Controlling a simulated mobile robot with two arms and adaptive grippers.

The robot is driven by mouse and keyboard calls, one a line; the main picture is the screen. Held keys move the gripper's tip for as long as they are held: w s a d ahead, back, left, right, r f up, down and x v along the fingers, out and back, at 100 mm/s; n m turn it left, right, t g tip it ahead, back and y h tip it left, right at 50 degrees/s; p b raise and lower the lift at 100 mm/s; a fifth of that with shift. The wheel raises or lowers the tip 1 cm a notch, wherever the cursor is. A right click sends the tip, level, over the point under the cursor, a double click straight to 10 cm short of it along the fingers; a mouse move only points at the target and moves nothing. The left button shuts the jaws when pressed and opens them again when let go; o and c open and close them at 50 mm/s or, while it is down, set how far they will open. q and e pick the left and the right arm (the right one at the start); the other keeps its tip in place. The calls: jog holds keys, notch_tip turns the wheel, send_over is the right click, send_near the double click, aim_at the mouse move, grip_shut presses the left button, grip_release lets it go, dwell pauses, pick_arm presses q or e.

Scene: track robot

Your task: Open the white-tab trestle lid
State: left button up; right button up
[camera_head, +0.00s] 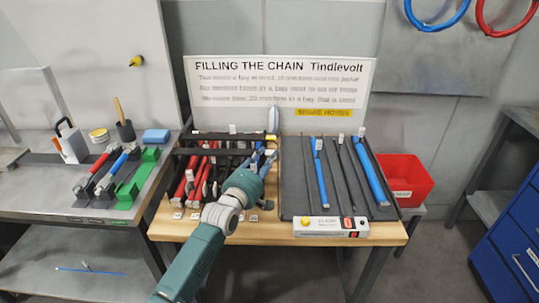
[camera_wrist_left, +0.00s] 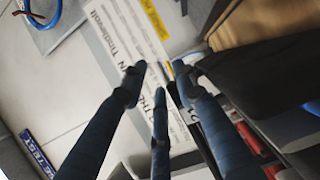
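A dark rack (camera_head: 222,137) stands on the left half of the wooden trestle table (camera_head: 172,229) in the head view. A small white tab (camera_head: 232,128) shows at its back edge. I cannot tell for sure which part is the lid. My left gripper (camera_head: 267,147) is over the rack's right side, below the sign. In the left wrist view its dark blue fingers (camera_wrist_left: 158,78) are spread, with nothing visible held between them. A dark panel (camera_wrist_left: 255,75) with a tan surface (camera_wrist_left: 250,22) lies close beside the right finger. My right gripper is not in view.
A dark tray (camera_head: 292,178) with blue and black bars lies to the right, behind a white labelled box (camera_head: 331,227). A sign (camera_head: 275,82) stands behind. A red bin (camera_head: 405,179) is at right. Red-handled tools (camera_head: 190,182) fill the rack. A metal bench (camera_head: 45,200) is at left.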

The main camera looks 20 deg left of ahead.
pick_arm(q)
jog(key=shift+w+d, duration=0.1)
jog(key=shift+w, duration=1)
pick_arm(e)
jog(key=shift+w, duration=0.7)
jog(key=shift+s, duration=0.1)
pick_arm(q)
grip_shut()
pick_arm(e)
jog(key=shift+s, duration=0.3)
pick_arm(q)
jog(key=shift+r, duration=0.15)
